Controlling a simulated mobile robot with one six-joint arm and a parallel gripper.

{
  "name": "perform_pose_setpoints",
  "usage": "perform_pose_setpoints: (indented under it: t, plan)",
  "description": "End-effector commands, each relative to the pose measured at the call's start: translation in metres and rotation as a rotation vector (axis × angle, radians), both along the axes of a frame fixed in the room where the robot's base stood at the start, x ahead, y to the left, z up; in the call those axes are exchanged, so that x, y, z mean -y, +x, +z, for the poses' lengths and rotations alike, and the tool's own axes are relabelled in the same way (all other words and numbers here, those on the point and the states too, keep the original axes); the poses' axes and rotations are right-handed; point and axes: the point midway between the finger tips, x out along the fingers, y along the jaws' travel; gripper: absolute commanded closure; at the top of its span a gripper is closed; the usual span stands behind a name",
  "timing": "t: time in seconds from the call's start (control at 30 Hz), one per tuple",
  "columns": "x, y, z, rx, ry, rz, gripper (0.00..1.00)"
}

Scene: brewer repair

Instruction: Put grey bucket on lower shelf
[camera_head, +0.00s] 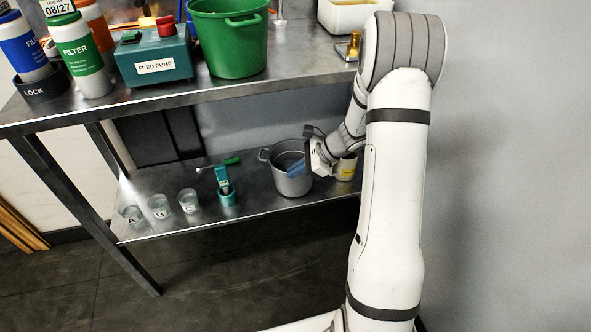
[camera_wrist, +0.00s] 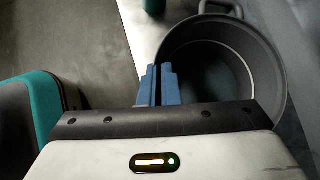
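The grey bucket (camera_head: 292,184) stands upright on the lower shelf (camera_head: 250,216), right of the middle, with a handle on its left side. It also shows in the wrist view (camera_wrist: 268,75), empty inside. My gripper (camera_head: 296,168) reaches in from the right at the bucket's rim. In the wrist view its blue fingers (camera_wrist: 160,80) are almost together, with the bucket's thin wall appearing to run between them. The fingertips hide that stretch of rim.
Beside the bucket are a pale yellow-marked cup (camera_head: 346,168), a teal device (camera_head: 226,190) and several labelled clear cups (camera_head: 160,207). The upper shelf (camera_head: 180,100) holds a green bucket (camera_head: 238,45) and a feed pump (camera_head: 152,62). A grey wall (camera_head: 510,170) bounds the right.

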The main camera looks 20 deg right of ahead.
Motion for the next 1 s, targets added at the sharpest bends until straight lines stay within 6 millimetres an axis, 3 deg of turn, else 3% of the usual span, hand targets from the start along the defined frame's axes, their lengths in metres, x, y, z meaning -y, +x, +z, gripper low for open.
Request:
perform_pose_setpoints:
  t: [0.37,0.67,1.0]
  plan:
    - [-0.001,0.000,0.000,0.000,0.000,0.001,0.72]
    - [0.003,-0.001,0.005,0.000,0.000,0.001,0.72]
    - [0.039,-0.014,0.044,0.001,0.000,0.000,0.72]
